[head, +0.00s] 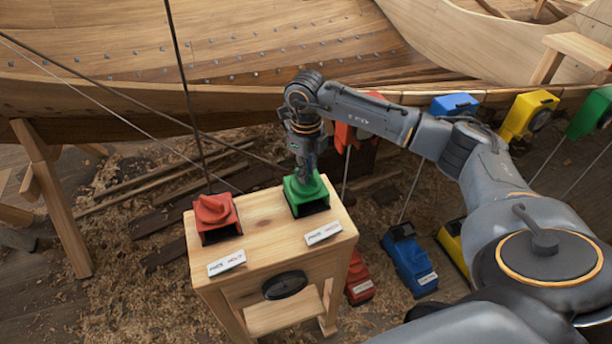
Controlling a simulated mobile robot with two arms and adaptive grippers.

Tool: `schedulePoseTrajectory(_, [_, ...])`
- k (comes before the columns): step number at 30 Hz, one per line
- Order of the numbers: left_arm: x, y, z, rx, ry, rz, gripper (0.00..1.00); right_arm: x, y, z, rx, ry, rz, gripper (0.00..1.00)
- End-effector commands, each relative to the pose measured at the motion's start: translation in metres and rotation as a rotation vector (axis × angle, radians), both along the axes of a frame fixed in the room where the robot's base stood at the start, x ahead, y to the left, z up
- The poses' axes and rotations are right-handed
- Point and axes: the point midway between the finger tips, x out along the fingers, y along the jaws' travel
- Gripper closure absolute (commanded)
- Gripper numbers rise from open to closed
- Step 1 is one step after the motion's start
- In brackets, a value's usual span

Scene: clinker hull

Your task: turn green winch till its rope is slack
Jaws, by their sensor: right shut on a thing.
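The green winch (309,202) sits on the right part of a wooden stand's top (262,222). My right gripper (304,174) comes down from above and is shut on the upper part of the green winch; the fingers hide the part held. A dark rope (140,102) runs straight from the upper left towards the green winch, but its end is hidden near the gripper, so I cannot tell that it joins there. A red winch (216,220) stands to the left on the same stand, with a dark straight rope (185,85) rising from it. My left gripper is not in view.
White labels (323,233) lie in front of both winches. Blue (409,258) and red (358,279) winch-like units stand right of the stand. Yellow (528,114) and blue (454,104) units hang along the wooden hull (110,95). Shavings cover the floor at left.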

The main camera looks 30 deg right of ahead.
Motion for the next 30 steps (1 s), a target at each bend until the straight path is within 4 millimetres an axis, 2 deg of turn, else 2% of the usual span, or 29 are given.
schedulePoseTrajectory(3, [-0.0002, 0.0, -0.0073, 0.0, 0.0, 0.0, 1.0, 0.0013, -0.0003, -0.0003, 0.0, -0.005, 0.072, 1.0])
schedulePoseTrajectory(12, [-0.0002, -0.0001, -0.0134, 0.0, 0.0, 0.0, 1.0, 0.0014, -0.0001, 0.0012, 0.0, -0.006, 0.18, 1.0])
schedulePoseTrajectory(28, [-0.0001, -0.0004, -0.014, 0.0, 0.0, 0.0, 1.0, 0.0017, -0.0001, 0.0023, 0.001, -0.007, 0.202, 1.0])
schedulePoseTrajectory(29, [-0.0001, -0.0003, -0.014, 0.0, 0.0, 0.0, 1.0, 0.0017, -0.0001, 0.0023, 0.001, -0.007, 0.202, 0.85])
schedulePoseTrajectory(30, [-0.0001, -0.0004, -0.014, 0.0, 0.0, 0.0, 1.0, 0.0017, -0.0001, 0.0024, 0.001, -0.007, 0.202, 0.77])
